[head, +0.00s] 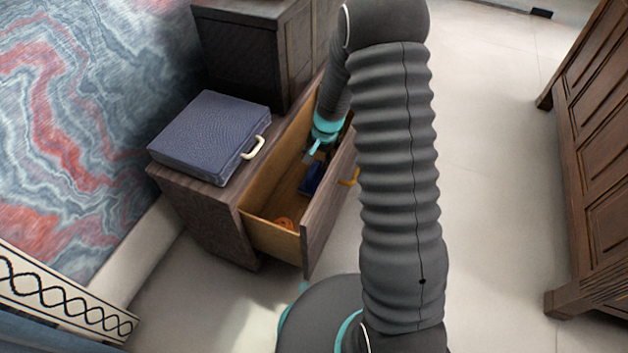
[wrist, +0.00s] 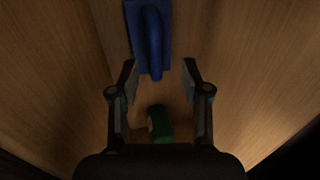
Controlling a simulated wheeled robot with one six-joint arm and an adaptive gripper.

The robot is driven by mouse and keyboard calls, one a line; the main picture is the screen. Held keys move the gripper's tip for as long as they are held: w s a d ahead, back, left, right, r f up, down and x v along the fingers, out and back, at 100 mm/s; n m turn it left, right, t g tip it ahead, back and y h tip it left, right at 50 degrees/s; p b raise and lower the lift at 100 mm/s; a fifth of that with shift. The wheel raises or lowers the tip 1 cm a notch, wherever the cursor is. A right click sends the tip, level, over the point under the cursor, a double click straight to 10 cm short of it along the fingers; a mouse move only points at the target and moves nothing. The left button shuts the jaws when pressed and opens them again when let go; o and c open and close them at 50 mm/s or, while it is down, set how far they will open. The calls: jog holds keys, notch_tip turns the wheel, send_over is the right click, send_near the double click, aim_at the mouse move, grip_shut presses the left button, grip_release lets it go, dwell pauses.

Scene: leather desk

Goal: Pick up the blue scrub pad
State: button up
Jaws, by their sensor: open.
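The blue scrub pad (head: 312,178) lies inside the open drawer (head: 257,213), on its wooden floor. In the wrist view the blue scrub pad (wrist: 135,22) is a flat blue slab with a rounded blue handle, at the top centre. My gripper (wrist: 160,72) is open, and the near end of the pad's handle shows between its fingertips. In the head view my gripper (head: 312,152) is over the drawer, close to the pad. Whether the fingers touch the pad cannot be told.
A green object (wrist: 160,124) lies below the fingertips in the wrist view. An orange item (head: 284,223) lies at the drawer's near end. A blue case (head: 208,135) rests on the cabinet top. Drawer walls stand close around my gripper.

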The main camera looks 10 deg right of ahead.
aim_at(314, 171)
jog(key=shift+a+f+b, duration=0.2)
jog(key=shift+f+b, duration=0.1)
jog(key=shift+f, duration=1.25)
jog(key=shift+a+f+b, duration=0.15)
jog(key=shift+f+b, duration=0.15)
jog(key=shift+f, duration=1.25)
grip_shut()
